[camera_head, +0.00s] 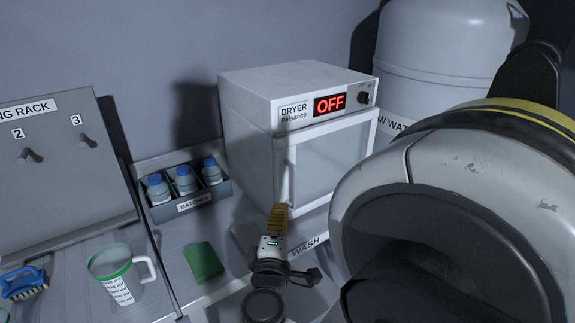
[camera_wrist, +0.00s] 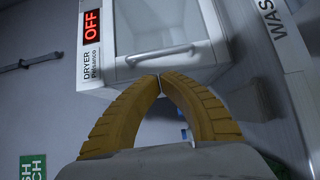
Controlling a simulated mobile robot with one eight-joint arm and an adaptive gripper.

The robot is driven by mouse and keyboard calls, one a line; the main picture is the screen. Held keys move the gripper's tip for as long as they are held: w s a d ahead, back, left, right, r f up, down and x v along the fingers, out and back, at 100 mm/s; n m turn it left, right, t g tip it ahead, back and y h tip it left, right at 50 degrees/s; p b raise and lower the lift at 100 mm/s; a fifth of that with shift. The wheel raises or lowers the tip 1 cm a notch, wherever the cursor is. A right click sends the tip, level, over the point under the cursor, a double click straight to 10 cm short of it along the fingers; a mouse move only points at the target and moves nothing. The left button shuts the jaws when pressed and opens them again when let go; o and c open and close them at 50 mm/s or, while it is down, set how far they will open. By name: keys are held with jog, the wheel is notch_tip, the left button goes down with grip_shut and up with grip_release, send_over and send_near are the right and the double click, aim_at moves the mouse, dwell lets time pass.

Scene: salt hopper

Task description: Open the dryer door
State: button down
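The white dryer (camera_head: 250,115) stands against the wall, with a red OFF display (camera_head: 330,104) and a knob above its door. Its glazed door (camera_head: 332,160) looks closed; it also shows in the wrist view (camera_wrist: 150,20). The bar handle (camera_wrist: 160,54) runs along the door's edge near my gripper. In the head view the handle is small and partly merges with the door's left edge. My gripper (camera_head: 279,208) is at the lower left of the door. Its yellow fingertips (camera_wrist: 160,77) meet, with nothing visible between them, and the handle appears just beyond them.
A white tank (camera_head: 440,50) stands right of the dryer. Left are a batch bottle rack (camera_head: 190,207), a green sponge (camera_head: 203,262), a measuring jug (camera_head: 117,278), a blue brush (camera_head: 24,283) and a hanging rack board (camera_head: 60,170). A wash basin edge (camera_head: 300,250) lies below the dryer.

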aim_at(287, 182)
jog(key=w, duration=0.3)
jog(key=w+b, duration=0.1)
jog(key=w, duration=0.2)
jog(key=w+d, duration=0.1)
jog(key=w, duration=0.2)
jog(key=shift+w, duration=0.3)
jog(key=shift+d+b, duration=0.1)
jog(key=shift+b, duration=0.2)
